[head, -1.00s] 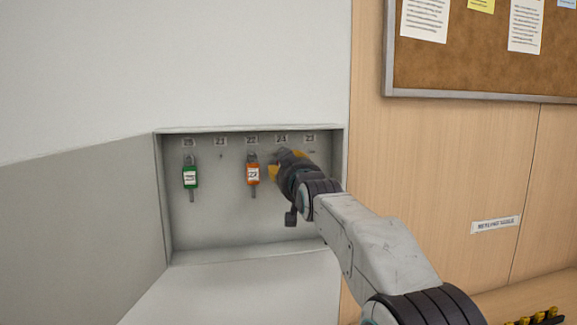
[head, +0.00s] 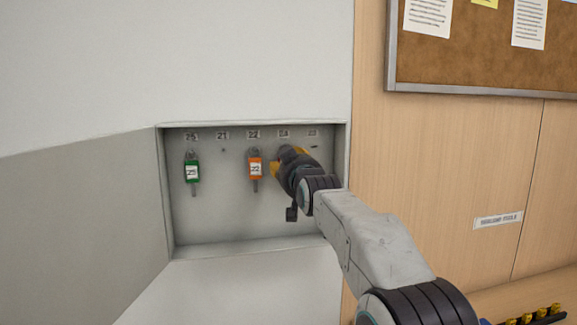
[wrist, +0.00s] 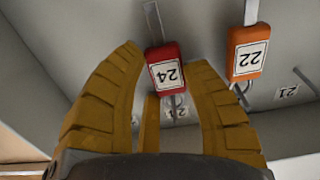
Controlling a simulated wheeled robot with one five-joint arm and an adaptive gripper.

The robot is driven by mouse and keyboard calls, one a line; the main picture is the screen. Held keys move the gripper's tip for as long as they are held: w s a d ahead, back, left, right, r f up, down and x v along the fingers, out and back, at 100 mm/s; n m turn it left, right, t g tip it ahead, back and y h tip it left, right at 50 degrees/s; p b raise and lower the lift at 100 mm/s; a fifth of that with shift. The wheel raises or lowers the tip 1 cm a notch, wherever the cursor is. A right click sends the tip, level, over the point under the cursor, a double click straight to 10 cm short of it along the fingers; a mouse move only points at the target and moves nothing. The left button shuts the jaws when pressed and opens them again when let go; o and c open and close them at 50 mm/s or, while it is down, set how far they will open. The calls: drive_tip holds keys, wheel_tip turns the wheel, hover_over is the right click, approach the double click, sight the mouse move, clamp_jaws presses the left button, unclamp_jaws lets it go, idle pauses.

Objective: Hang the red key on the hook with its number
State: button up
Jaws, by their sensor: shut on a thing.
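The red key (wrist: 168,72) has a red tag with a white label reading 24. It sits between the yellow fingers of my gripper (wrist: 165,60) in the wrist view, and the fingers are shut on it. A metal ring shows at the tag, close to the number plate 24 (wrist: 175,112). I cannot tell whether the ring is around the hook. In the head view my gripper (head: 283,162) is just below the plate 24 (head: 283,134) and hides the red key and that hook.
The open key cabinet (head: 215,225) has plates 25, 21, 22, 24 and 23 from left to right. A green key (head: 192,172) hangs under 25. An orange key (head: 255,170) hangs under 22, close beside my gripper. The space under 21 is free.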

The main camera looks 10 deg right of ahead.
drive_tip(key=o, duration=1)
drive_tip(key=shift+c, duration=0.2)
drive_tip(key=shift+s, duration=0.1)
